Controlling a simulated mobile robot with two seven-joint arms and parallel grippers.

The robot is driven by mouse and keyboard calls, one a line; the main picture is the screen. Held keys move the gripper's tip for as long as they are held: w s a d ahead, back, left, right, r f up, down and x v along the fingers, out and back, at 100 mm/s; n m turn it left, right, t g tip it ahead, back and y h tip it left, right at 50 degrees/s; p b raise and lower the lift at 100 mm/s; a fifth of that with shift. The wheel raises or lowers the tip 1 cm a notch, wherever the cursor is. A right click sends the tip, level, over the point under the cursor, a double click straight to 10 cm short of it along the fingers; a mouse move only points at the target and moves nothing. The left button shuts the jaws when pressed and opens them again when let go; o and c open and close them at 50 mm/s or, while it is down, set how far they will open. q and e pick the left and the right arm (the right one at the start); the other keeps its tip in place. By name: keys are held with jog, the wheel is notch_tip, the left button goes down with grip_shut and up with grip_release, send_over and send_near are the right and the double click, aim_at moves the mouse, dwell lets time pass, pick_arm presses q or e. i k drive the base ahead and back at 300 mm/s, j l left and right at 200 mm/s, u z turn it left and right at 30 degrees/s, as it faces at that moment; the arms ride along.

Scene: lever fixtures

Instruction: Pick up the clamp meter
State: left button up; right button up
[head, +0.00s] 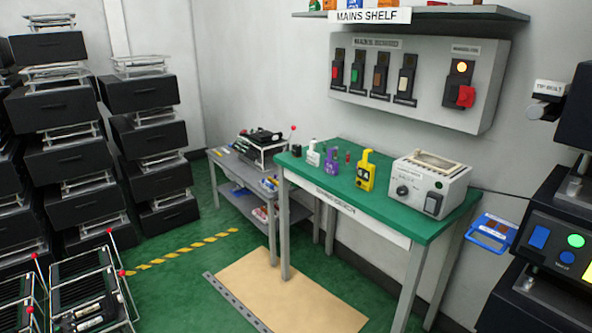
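A yellow hand-held device with a dark face, which looks like the clamp meter (366,171), stands upright on the green-topped bench (400,217) in the head view. It is near the middle of the bench top, left of a grey-white boxed instrument (431,184). A purple item (331,162) and a white bottle-like item (313,153) stand to its left, apart from it. Neither of my grippers shows in this view.
A grey wall panel (412,107) with switches hangs behind the bench, under a shelf (440,14). A lower grey table (229,163) stands left of the bench. Black stacked units line the left. A dark machine (556,252) is at right. A tan mat (285,292) lies in front.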

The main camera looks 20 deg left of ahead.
aim_at(365, 170)
jog(key=u, duration=0.1)
jog(key=z, duration=2.65)
jog(key=u, duration=2.65)
jog(key=i+j+u, duration=0.1)
jog(key=i+j, duration=0.3)
